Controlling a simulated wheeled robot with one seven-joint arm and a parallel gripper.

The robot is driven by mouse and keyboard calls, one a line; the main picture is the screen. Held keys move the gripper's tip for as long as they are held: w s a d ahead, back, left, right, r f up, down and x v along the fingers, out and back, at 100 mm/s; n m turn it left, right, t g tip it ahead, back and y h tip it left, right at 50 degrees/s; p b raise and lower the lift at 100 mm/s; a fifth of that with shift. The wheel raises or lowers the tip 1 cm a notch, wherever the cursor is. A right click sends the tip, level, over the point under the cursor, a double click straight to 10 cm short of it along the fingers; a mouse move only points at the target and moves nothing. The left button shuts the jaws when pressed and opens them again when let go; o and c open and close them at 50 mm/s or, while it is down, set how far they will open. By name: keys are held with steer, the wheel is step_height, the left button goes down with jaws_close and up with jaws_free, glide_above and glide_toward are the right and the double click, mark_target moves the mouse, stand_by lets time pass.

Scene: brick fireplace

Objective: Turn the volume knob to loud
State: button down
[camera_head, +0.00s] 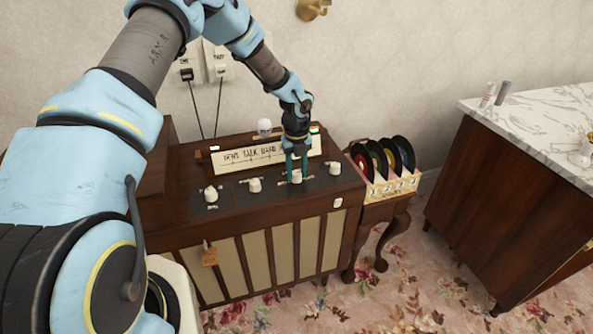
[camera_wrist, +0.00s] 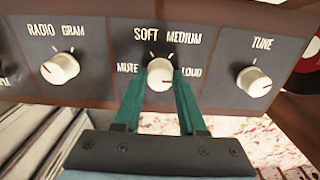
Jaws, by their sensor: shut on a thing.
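The volume knob (camera_wrist: 160,75) is white and round, on the dark panel of a wooden radio cabinet (camera_head: 180,255). Labels MUTE, SOFT, MEDIUM and LOUD (camera_wrist: 191,72) run around it from left to right. My gripper (camera_wrist: 157,88) has its two teal fingers on either side of the knob and is shut on it. In the head view, my gripper (camera_head: 297,166) reaches down to the third knob from the left (camera_head: 296,177). The fingers partly cover the knob's sides and the nearby labels. I cannot tell clearly where its pointer stands.
The RADIO GRAM knob (camera_wrist: 60,69) is to the left and the TUNE knob (camera_wrist: 254,81) to the right, both close by. A rack of records (camera_head: 384,160) stands right of the radio. A marble-topped cabinet (camera_head: 530,125) is farther right, with patterned carpet between.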

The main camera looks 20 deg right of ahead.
mark_target(296, 172)
steer(key=shift+c, duration=2.4)
jaws_free()
steer(key=shift+r, duration=0.1)
step_height(296, 172, up, 11)
steer(key=b, duration=0.2)
steer(key=shift+f, duration=0.2)
steer(key=s+a+r+n, duration=0.1)
steer(key=a+r+n, duration=0.3)
steer(key=a+n, duration=0.7)
steer(key=s+a+r+n, duration=0.2)
steer(key=a+r+n, duration=0.1)
steer(key=a+n, duration=0.75)
steer(key=s+a+r+n, duration=0.1)
steer(key=s+a+n, duration=0.3)
steer(key=a+n, duration=0.3)
steer(key=s+a+r+n+t, duration=0.1)
steer(key=s+a+n, duration=0.3)
steer(key=a+n, duration=0.4)
steer(key=shift+a+r+t, duration=0.15)
steer(key=shift+r+t, duration=0.15)
steer(key=shift+r, duration=0.45)
